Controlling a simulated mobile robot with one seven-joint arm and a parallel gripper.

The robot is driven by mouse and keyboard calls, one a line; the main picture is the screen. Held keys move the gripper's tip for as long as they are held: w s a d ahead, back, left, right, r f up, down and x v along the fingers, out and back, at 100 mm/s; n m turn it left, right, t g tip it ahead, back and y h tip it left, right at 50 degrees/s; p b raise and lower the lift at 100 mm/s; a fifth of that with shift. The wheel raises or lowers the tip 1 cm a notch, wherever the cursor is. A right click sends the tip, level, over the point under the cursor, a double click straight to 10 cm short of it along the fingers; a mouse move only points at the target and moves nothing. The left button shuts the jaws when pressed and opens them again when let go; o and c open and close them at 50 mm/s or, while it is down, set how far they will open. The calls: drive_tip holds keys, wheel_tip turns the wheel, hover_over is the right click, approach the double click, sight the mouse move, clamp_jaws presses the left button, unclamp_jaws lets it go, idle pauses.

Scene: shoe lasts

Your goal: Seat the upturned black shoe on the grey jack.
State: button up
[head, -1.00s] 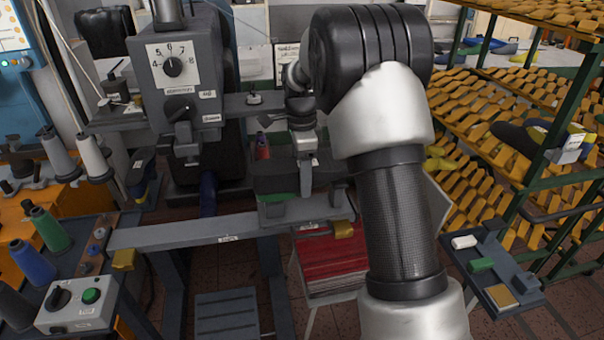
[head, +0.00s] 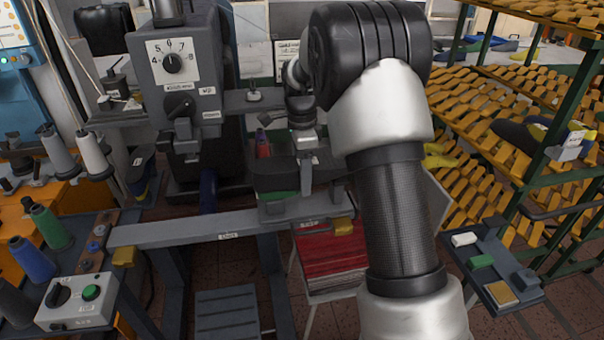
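My own arm hides the area to the right.
A grey machine with a dial (head: 172,64) stands left of my gripper. The grey rail (head: 180,229) crosses in front. A red stack (head: 332,262) lies below it. Racks of yellow lasts (head: 495,150) fill the right. A control box with a green button (head: 75,300) is front left.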

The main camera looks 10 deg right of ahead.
drive_tip(key=o, duration=1.8)
drive_tip(key=shift+r, duration=0.1)
drive_tip(key=shift+c, duration=0.2)
drive_tip(key=shift+o, duration=0.8)
wheel_tip(320, 180, up, 17)
drive_tip(key=p, duration=0.1)
drive_tip(key=shift+r, duration=0.15)
drive_tip(key=shift+s+r, duration=0.1)
